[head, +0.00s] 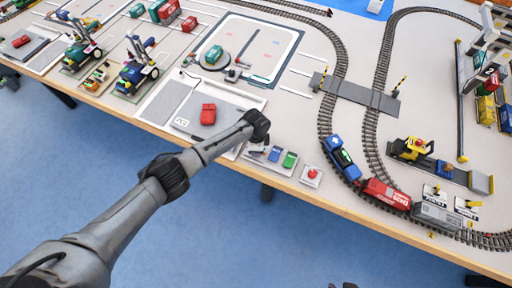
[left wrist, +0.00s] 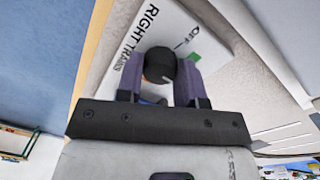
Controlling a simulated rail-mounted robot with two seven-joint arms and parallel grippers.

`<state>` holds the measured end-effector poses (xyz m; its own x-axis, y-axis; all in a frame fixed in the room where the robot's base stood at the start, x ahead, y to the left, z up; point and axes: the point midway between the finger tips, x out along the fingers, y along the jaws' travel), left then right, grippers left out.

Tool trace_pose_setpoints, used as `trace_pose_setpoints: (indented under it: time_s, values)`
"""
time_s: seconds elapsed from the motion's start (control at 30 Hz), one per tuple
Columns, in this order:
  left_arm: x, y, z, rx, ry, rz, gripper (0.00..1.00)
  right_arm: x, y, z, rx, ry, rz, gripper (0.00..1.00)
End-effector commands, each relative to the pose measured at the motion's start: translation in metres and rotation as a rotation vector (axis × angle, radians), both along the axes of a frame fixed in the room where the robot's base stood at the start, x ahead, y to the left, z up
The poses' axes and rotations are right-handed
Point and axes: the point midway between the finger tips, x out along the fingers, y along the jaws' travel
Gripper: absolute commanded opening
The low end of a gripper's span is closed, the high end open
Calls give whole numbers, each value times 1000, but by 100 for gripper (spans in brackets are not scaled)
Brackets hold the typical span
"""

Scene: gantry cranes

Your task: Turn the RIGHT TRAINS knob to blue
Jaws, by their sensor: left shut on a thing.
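The RIGHT TRAINS knob (left wrist: 160,63) is a round black knob on a white panel (left wrist: 135,30) printed "RIGHT TRAINS" and "OFF" in the left wrist view. My left gripper (left wrist: 160,82) has one purple finger on each side of the knob and is shut on it. A green mark (left wrist: 194,57) shows right of the knob. A bit of blue (left wrist: 152,100) shows below it between the fingers, partly hidden. I cannot clearly tell which mark the knob points to. In the head view my left arm reaches the table's front edge, and its gripper tips are hidden. My right gripper is not in view.
A blue and red train (head: 385,193) stands on the track to the right. Cranes (head: 137,68) stand at the left.

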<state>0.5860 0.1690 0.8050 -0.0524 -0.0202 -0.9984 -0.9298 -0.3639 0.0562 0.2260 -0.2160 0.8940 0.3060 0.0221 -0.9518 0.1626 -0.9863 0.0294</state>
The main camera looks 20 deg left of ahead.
Motion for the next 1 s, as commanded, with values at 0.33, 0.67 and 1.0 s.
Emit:
trace_pose_setpoints:
  time_s: [0.33,0.67,1.0]
  values:
    - [0,-1,0,-1,-1,-27,11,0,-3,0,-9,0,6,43]
    - [0,-1,0,-1,-1,-26,43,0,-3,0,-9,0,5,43]
    - [0,0,0,0,0,-26,60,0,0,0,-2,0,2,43]
